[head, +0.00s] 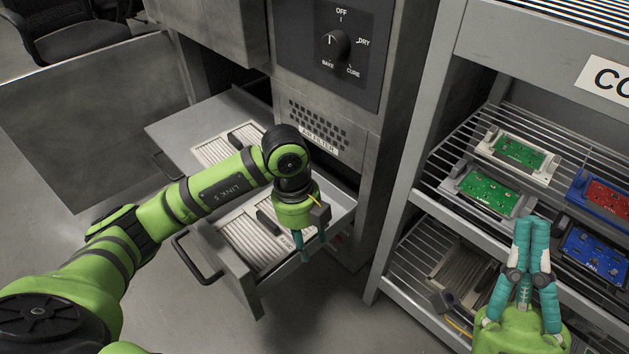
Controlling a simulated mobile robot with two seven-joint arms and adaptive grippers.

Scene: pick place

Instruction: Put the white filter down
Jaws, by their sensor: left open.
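A white pleated filter (250,240) with a dark handle lies in the front part of the open drawer (243,287), partly hidden by my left arm. A second white filter (213,152) with a dark handle lies further back on the other side of my arm. My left gripper (311,250) is open and points down over the right end of the drawer, beside the near filter. I see nothing between its teal fingers. My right gripper (532,222) is at the lower right, pointing up in front of the rack. Its fingers are together with nothing visible between them.
The cabinet with a dial (336,43) stands behind the drawer. At right, a wire rack (432,182) holds green, red and blue boards in trays. A brownish filter (462,275) lies on its lower shelf. Floor is free between drawer and rack.

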